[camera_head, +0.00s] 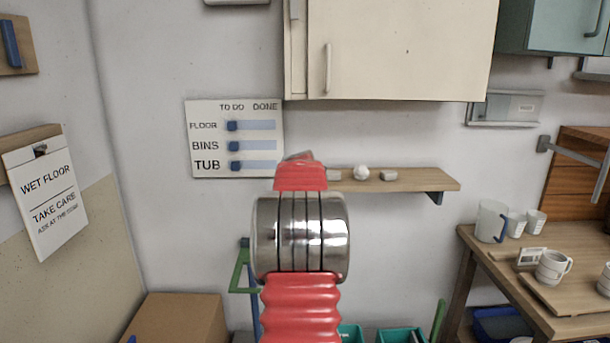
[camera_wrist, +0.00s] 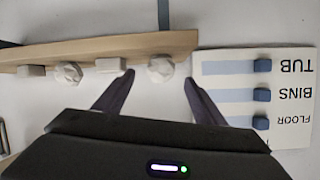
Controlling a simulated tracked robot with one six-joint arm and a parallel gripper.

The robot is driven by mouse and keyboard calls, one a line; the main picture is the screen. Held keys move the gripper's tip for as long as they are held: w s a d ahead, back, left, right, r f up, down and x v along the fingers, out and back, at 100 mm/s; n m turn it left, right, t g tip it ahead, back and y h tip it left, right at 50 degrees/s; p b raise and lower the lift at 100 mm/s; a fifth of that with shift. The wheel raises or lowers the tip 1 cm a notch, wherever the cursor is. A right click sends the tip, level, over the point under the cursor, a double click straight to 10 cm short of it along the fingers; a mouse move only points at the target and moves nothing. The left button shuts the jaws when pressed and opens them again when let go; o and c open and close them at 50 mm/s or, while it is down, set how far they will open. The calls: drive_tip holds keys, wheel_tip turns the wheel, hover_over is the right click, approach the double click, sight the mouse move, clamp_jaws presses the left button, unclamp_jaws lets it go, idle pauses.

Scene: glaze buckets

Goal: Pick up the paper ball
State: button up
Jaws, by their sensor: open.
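Two white, roundish, crumpled-looking lumps rest on the wall shelf. In the wrist view one paper ball (camera_wrist: 160,70) lies between the tips of my gripper (camera_wrist: 159,78), which is open with a dark finger on each side. I cannot tell whether the fingers touch it. The other white ball (camera_wrist: 67,73) lies to the left, outside the fingers; it also shows in the head view (camera_head: 361,172). The ball between my fingers is hidden behind my arm in the head view, as is my gripper.
The wooden shelf (camera_head: 430,181) also bears small pale blocks (camera_wrist: 110,65), one close beside my left finger in the wrist view. The to-do board (camera_head: 207,108) hangs close by on the wall. A cream cabinet (camera_head: 400,50) hangs above. A table with mugs stands at right.

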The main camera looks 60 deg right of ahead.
drive_tip(key=shift+d, duration=0.1)
drive_tip(key=shift+x, duration=2.5)
drive_tip(key=shift+f, duration=0.1)
drive_tip(key=shift+c, duration=0.6)
drive_tip(key=c, duration=1)
wheel_tip(320, 180, up, 10)
